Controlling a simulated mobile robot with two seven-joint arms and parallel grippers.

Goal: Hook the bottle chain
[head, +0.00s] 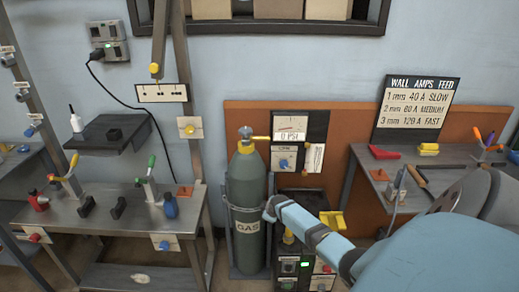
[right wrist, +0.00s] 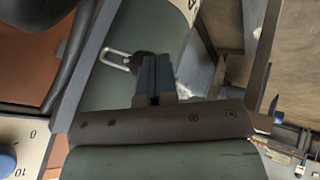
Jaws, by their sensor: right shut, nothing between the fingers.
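The green gas bottle (head: 247,180) stands upright in a grey metal rack (head: 229,215), with a band across its middle above the GAS label. My right gripper (head: 268,209) is at the right side of the bottle, at about band height. In the right wrist view, the fingers (right wrist: 156,72) are shut and empty in front of the green bottle (right wrist: 125,88). A bright elongated metal link (right wrist: 120,58), seemingly part of the chain, lies just left of the fingertips, by a dark round piece. Whether they touch is unclear. The rest of the chain cannot be made out. My left gripper is not in view.
A gauge panel (head: 291,128) stands behind and right of the bottle. A dark machine with a green light (head: 305,264) is below it. A steel bench with clamps (head: 135,215) is at left, another bench (head: 440,177) at right.

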